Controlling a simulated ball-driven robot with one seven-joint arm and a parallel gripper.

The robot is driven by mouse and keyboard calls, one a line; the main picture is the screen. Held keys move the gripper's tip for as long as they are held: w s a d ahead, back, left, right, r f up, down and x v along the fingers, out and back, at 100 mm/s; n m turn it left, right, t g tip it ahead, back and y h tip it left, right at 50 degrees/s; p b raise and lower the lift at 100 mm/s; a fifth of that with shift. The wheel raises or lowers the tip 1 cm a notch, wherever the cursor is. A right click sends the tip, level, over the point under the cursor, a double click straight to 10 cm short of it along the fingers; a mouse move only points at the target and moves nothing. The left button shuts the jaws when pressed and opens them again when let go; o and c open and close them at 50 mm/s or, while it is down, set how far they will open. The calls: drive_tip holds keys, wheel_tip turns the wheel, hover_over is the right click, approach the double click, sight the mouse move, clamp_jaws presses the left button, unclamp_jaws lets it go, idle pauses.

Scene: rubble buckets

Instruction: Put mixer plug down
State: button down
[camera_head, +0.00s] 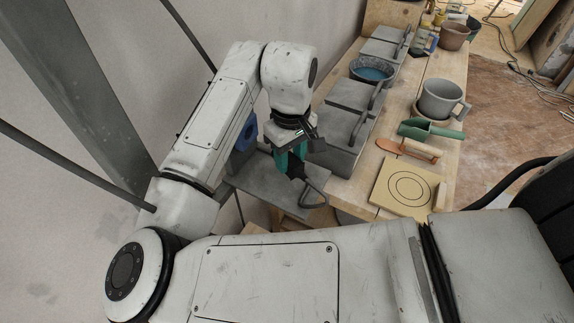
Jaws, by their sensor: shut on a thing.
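My gripper (292,146) points down at the left end of the workbench and is shut on a teal and dark piece. I take this piece to be the mixer plug (282,161). It hangs above a dark grey flat surface (258,186), and the picture does not clearly show whether it touches anything below. The fingers and wrist hide part of it. A dark looped handle (316,196) shows just below and to the right of it.

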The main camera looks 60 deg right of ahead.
drive_tip(key=shift+w+f, duration=0.4)
drive_tip(key=shift+f, duration=1.55)
drive_tip(key=shift+f, duration=0.1)
drive_tip(key=c, duration=0.7)
unclamp_jaws()
drive_tip(key=shift+o, duration=0.2)
wheel_tip(320, 180, up, 12)
drive_tip(key=shift+r, duration=0.1)
